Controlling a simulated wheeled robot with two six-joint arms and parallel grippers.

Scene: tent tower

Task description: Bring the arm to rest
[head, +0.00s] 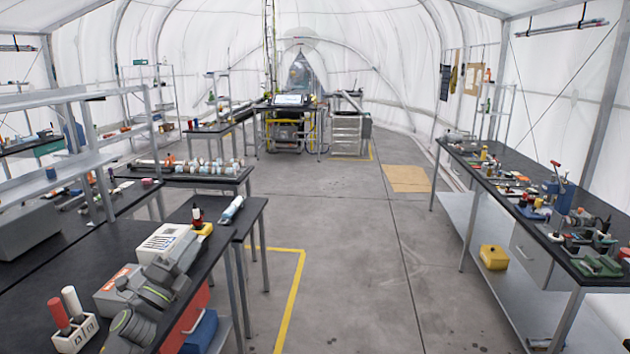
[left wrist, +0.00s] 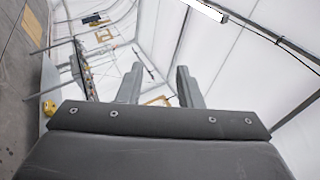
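My left arm reaches in at the lower left of the head view, with its grey gripper (head: 186,246) over or beside the black table (head: 258,206). In the left wrist view the two fingers of my left gripper (left wrist: 159,82) stand apart with nothing between them. Behind them are the white tent wall and a ceiling lamp. The head view does not clearly show the gap between the fingers. My right gripper is in neither view.
Close to my left arm are a white vented box (head: 163,239), a holder with red and white handles (head: 75,333) and a bottle on a yellow base (head: 197,216). A long workbench (head: 450,160) with tools runs along the right. The middle floor (head: 350,260) is clear.

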